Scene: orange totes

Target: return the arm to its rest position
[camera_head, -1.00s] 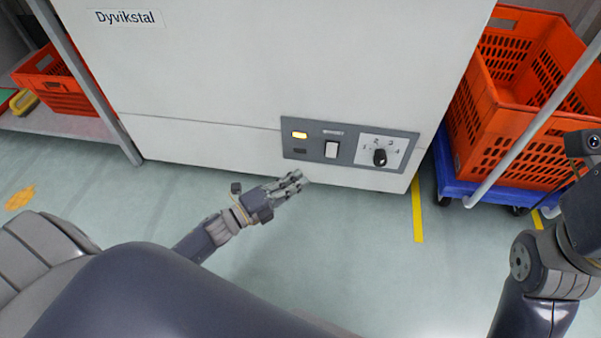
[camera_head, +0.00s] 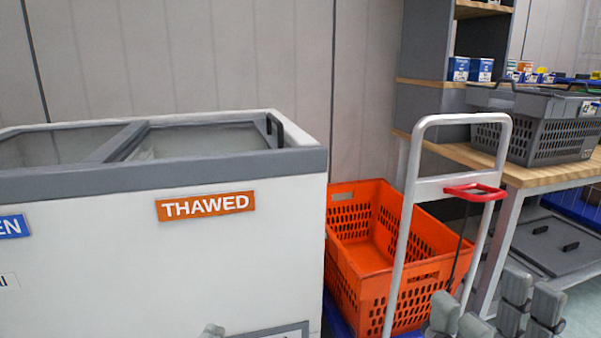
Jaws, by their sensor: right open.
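My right gripper (camera_head: 492,312) shows at the bottom right edge, its grey fingers pointing up and spread apart, open with nothing between them. It appears in front of the lower part of the trolley and the wooden-topped table. The rest of my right arm is below the frame. A small grey tip of my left gripper (camera_head: 212,331) shows at the bottom edge in front of the freezer. The rest of it is out of frame, so its jaws cannot be judged.
A white chest freezer (camera_head: 150,260) labelled THAWED stands at left. A trolley with a white handle (camera_head: 408,215) carries an orange tote (camera_head: 375,290) beside it. A wooden-topped table (camera_head: 540,176) at right bears a grey crate (camera_head: 540,140). Small boxes (camera_head: 470,69) sit on a shelf behind.

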